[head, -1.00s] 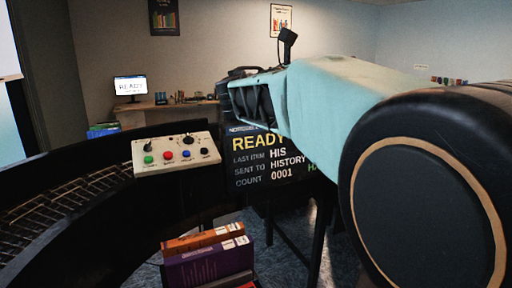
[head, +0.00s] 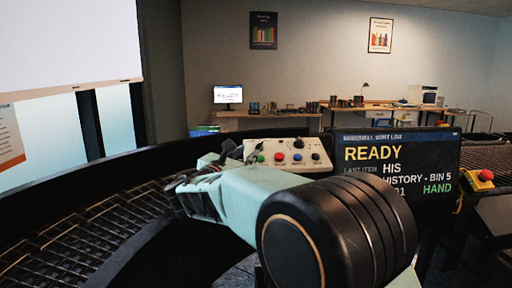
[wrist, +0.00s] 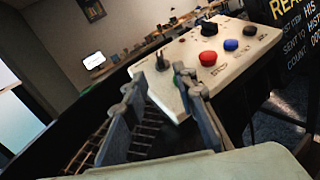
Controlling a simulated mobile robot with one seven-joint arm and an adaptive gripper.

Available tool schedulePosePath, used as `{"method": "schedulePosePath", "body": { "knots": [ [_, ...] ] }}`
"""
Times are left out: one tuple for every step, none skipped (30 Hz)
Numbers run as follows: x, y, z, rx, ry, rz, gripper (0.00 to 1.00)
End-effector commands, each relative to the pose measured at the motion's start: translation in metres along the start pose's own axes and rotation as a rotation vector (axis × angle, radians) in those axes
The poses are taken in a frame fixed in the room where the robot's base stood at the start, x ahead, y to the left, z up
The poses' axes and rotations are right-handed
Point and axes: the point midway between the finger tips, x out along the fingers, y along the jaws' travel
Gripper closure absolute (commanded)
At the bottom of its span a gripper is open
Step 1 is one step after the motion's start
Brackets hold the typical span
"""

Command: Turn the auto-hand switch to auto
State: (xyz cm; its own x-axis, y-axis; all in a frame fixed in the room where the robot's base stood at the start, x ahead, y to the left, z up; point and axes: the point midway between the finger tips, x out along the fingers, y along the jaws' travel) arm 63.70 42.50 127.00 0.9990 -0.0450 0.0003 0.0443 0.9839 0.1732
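The pale control panel (head: 325,163) stands beyond my gripper in the head view, and fills the upper middle of the wrist view (wrist: 232,66). It carries a black rotary knob (wrist: 209,28) at the back and a dark upright lever (wrist: 160,62) at the left. I cannot read the labels to tell which is the auto-hand switch, or its setting. The display (head: 400,150) reads READY and HAND. My gripper (wrist: 160,86) is open and empty, its fingers apart, at the panel's near left corner. I see no clear contact. In the head view my gripper (head: 185,192) is left of the panel.
Red (wrist: 207,57), blue (wrist: 230,44) and black (wrist: 250,30) buttons line the panel; a green one (head: 260,158) sits at their left. A curved roller conveyor (head: 70,235) lies at left. A red stop button (head: 486,175) is right of the display.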

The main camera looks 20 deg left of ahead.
Motion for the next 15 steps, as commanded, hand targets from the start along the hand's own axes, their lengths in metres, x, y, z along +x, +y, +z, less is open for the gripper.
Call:
{"method": "schedulePosePath", "body": {
  "knots": [
    [0.012, -0.001, 0.001, -0.001, 0.000, -0.004, 0.74],
    [0.018, -0.001, 0.001, -0.001, 0.000, -0.005, 0.74],
    [0.026, -0.002, 0.001, -0.001, 0.001, -0.005, 0.74],
    [0.032, -0.001, 0.001, -0.002, 0.001, -0.005, 0.74],
    [0.038, -0.001, 0.002, -0.001, 0.000, -0.004, 0.74],
    [0.045, -0.001, 0.001, -0.002, 0.001, -0.004, 0.74],
    [0.050, -0.001, 0.002, -0.001, 0.000, -0.004, 0.74],
    [0.055, -0.001, 0.001, -0.001, 0.000, -0.004, 0.74],
    [0.060, -0.001, 0.001, -0.001, 0.000, -0.003, 0.74],
    [0.063, -0.001, 0.001, -0.001, 0.000, -0.003, 0.74],
    [0.067, -0.001, 0.001, -0.001, 0.000, -0.003, 0.74],
    [0.070, -0.001, 0.001, -0.001, 0.000, -0.003, 0.74],
    [0.072, -0.001, 0.001, -0.002, 0.001, -0.002, 0.74],
    [0.074, -0.001, 0.001, -0.002, 0.001, -0.002, 0.74],
    [0.076, -0.001, 0.001, -0.002, 0.000, -0.002, 0.74]
  ]
}}
